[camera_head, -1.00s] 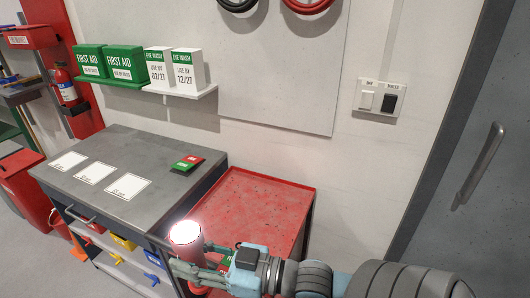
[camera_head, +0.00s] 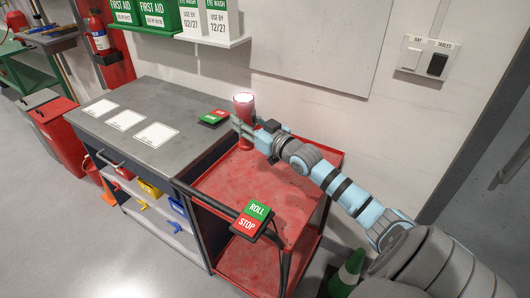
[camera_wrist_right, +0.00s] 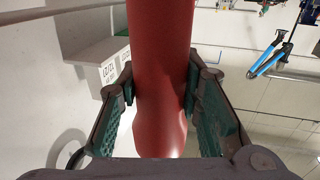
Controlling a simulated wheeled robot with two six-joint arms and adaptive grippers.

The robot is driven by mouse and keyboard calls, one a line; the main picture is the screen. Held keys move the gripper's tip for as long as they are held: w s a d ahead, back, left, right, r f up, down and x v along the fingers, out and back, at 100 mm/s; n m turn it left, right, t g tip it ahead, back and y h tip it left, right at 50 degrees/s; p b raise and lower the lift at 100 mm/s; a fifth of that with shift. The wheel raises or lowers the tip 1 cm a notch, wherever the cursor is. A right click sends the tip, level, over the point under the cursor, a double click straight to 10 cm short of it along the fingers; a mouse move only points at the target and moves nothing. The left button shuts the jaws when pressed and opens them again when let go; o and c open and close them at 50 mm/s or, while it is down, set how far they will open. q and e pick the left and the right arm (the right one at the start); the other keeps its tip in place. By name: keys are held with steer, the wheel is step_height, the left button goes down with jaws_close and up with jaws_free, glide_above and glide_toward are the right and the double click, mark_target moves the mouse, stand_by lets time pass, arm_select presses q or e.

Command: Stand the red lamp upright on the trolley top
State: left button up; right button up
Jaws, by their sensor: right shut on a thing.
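The red lamp (camera_head: 244,101) is upright in my right gripper (camera_head: 243,126), its bright white end facing up. It is at the back left part of the red trolley top (camera_head: 240,195), near the wall. Its lower end shows below the fingers; I cannot tell whether it touches the trolley top. In the right wrist view the lamp (camera_wrist_right: 160,70) runs between the two green-padded fingers of the right gripper (camera_wrist_right: 165,115), with a glow at its lower end in that picture. My left gripper is not in view.
A grey workbench (camera_head: 180,103) with white cards stands left of the trolley. A ROLL/STOP sign (camera_head: 252,222) is on the trolley's front handle. The rest of the trolley top is clear.

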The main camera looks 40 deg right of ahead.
step_height(320, 180, down, 20)
steer(key=b, duration=1.5)
steer(key=shift+r, duration=0.3)
steer(key=o, duration=1.2)
steer(key=shift+r, duration=0.1)
steer(key=s+p, duration=0.5)
steer(key=s, duration=0.2)
steer(key=shift+s, duration=0.3)
steer(key=shift+d, duration=0.1)
